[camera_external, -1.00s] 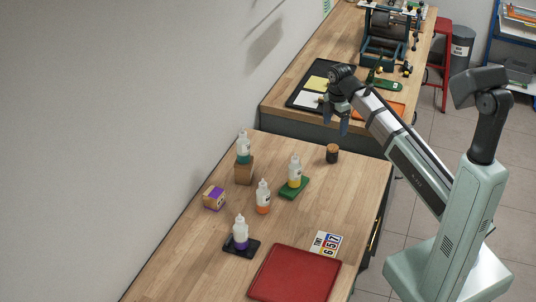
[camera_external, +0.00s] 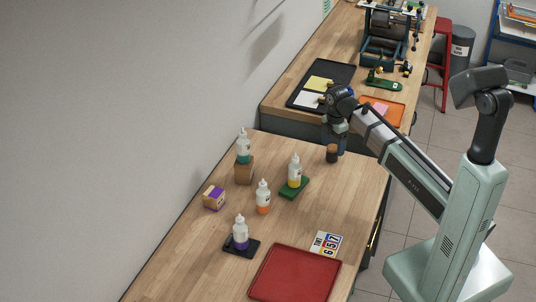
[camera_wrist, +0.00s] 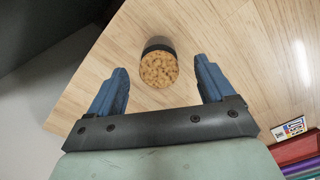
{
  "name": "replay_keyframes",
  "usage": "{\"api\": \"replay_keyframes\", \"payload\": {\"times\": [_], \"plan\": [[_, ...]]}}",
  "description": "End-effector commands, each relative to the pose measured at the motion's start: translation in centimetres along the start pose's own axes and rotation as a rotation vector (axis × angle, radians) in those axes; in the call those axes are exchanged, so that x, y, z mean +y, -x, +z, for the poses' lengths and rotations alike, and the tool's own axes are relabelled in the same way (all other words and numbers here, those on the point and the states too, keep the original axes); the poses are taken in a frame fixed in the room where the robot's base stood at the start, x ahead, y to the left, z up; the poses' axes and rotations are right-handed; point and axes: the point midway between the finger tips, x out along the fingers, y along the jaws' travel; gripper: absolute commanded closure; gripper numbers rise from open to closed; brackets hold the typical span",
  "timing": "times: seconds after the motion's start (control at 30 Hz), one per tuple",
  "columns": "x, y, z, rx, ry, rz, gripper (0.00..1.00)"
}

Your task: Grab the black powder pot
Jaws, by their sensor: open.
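The black powder pot (camera_external: 332,155) is a small dark cylinder with a cork-like top, standing upright near the far right corner of the near wooden table. In the wrist view the pot (camera_wrist: 158,68) shows its speckled brown lid, with its dark side at the top. My gripper (camera_external: 335,147) is close to the pot in the external view, fingers pointing down. In the wrist view my gripper (camera_wrist: 162,80) is open, with blue fingers apart on either side of the lid. The pot lies about midway between them, slightly ahead of the tips. I see no contact.
Squeeze bottles stand left of the pot: yellow (camera_external: 294,172) on a green pad, orange (camera_external: 263,198), purple (camera_external: 240,234) and teal (camera_external: 243,147) on a block. A purple-marked box (camera_external: 213,197), number card (camera_external: 326,243) and red tray (camera_external: 295,276) also lie there.

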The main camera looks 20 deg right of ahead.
Motion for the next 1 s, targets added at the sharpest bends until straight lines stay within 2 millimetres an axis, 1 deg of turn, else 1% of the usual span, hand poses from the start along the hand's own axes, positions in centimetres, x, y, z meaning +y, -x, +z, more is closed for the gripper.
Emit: {"api": "replay_keyframes", "payload": {"times": [0.3, 0.4, 0.5, 0.67, 0.7, 0.77, 1.0], "plan": [[0.0, -3.5, 0.1, 0.0, 0.0, -0.002, 0.18], [0.0, -4.3, 0.1, 0.0, 0.0, -0.001, 0.18], [0.1, -4.7, 0.1, 0.0, 0.0, 0.001, 0.18], [0.1, -4.6, 0.1, 0.0, 0.0, 0.001, 0.18], [0.1, -4.6, 0.1, 0.0, 0.0, 0.001, 0.19], [0.1, -4.6, 0.1, 0.0, 0.0, 0.001, 0.24], [0.1, -4.6, 0.1, 0.0, 0.0, 0.0, 0.47]]}}
